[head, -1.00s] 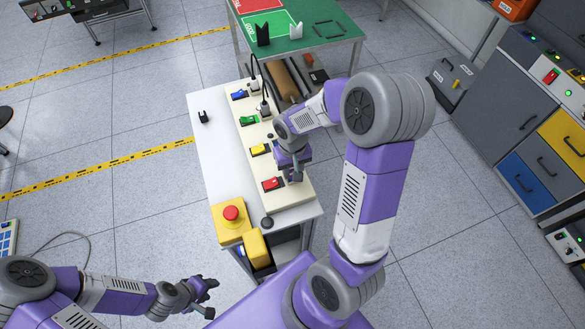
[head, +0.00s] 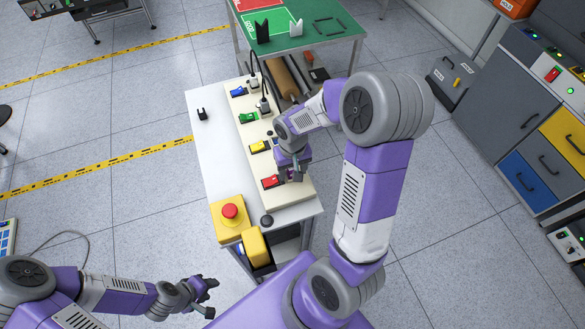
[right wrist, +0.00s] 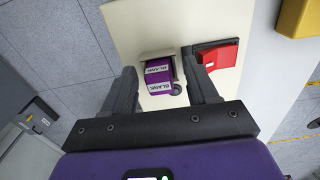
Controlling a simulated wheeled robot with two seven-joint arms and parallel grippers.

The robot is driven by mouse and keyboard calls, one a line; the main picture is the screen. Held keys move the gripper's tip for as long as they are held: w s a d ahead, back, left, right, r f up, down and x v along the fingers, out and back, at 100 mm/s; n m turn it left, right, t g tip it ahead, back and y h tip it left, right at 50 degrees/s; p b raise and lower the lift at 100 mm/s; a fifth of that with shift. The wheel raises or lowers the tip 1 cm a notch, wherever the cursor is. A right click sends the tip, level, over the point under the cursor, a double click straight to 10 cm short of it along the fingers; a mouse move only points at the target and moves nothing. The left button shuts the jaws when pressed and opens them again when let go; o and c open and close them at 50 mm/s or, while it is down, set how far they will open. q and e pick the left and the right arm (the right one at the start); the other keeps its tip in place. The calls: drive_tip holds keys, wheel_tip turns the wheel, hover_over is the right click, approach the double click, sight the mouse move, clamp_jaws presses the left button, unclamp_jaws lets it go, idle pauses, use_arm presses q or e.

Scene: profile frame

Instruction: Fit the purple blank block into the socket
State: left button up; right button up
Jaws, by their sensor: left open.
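The purple blank block (right wrist: 158,78), with white BLANK labels, is at a dark-rimmed socket (right wrist: 175,67) in the cream panel, beside the red switch (right wrist: 217,56). I cannot tell if it is fully seated. My right gripper (right wrist: 160,68) is open, with one finger on each side of the block and a visible gap at both. In the head view my right gripper (head: 291,177) is low over the panel's near end, hiding the block. My left gripper (head: 206,289) is open and empty, off to the left of the table.
The cream panel (head: 255,135) also carries yellow, green and blue switches, and plugs with cables. A red emergency button on a yellow box (head: 230,212) stands at the table's near left corner. A small black part (head: 202,114) lies on the white table. A green-topped table (head: 325,42) stands behind.

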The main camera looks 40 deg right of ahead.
sight(292, 170)
wheel_tip(292, 170, up, 7)
drive_tip(key=shift+f+p, duration=0.15)
drive_tip(key=shift+p, duration=0.65)
drive_tip(key=shift+r, duration=0.45)
